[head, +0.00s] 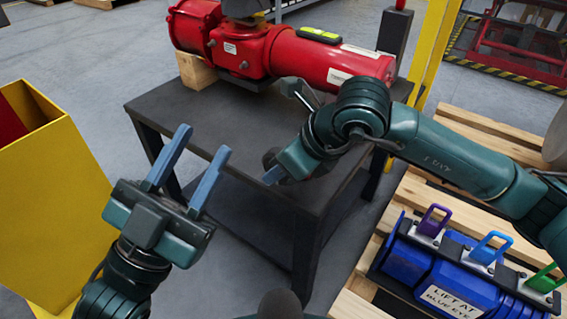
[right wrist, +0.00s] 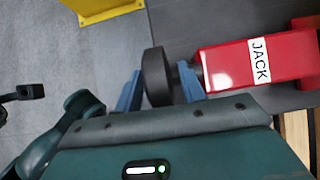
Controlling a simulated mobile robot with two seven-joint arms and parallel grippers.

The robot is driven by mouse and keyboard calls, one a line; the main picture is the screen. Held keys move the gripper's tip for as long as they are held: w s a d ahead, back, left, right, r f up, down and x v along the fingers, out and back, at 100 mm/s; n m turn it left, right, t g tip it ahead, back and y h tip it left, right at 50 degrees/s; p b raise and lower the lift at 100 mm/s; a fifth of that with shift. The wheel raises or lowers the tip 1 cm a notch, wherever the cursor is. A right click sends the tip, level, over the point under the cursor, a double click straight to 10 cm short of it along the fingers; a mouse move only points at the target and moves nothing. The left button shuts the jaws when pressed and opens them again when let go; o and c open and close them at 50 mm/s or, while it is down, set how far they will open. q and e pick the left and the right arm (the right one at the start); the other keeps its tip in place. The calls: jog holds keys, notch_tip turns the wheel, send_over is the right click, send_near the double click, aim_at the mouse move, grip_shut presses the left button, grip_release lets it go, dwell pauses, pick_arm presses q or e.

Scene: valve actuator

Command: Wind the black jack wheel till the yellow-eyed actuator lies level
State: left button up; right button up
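The red actuator (head: 310,62) lies on the dark table (head: 155,105), its left part by a wooden block (head: 196,70). A small yellow-green level (head: 320,34) sits on top of it. I cannot tell its tilt, and no yellow eye is clear. In the right wrist view the black jack wheel (right wrist: 156,77) is edge-on, beside a red box (right wrist: 255,60) marked JACK. My right gripper (right wrist: 160,85) has one finger on each side of the wheel; whether both touch is unclear. In the head view my right arm hides most of the jack. My left gripper (head: 191,150) is open and empty.
A yellow bin (head: 60,190) stands at the left. At the right, a wooden pallet (head: 470,125) carries a blue actuator (head: 425,272) labelled LIFT AT BLUE EYE, with purple, blue and green eyes. A yellow post (head: 432,50) stands behind the table. The table's front left is clear.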

jog(key=shift+o, duration=0.3)
jog(key=shift+d+r, duration=0.1)
jog(key=shift+r, duration=0.05)
pick_arm(q)
jog(key=f+n+y+p, duration=0.1)
jog(key=f, duration=0.1)
jog(key=f+n+g+y+p, duration=0.1)
jog(key=f+n+y+p, duration=0.2)
jog(key=n, duration=0.1)
jog(key=shift+s+d+f+g+y+p, duration=0.3)
jog(key=shift+s+d+f+g+y, duration=0.05)
jog(key=shift+s+f+g+y, duration=0.05)
pick_arm(e)
jog(key=v, duration=1.3)
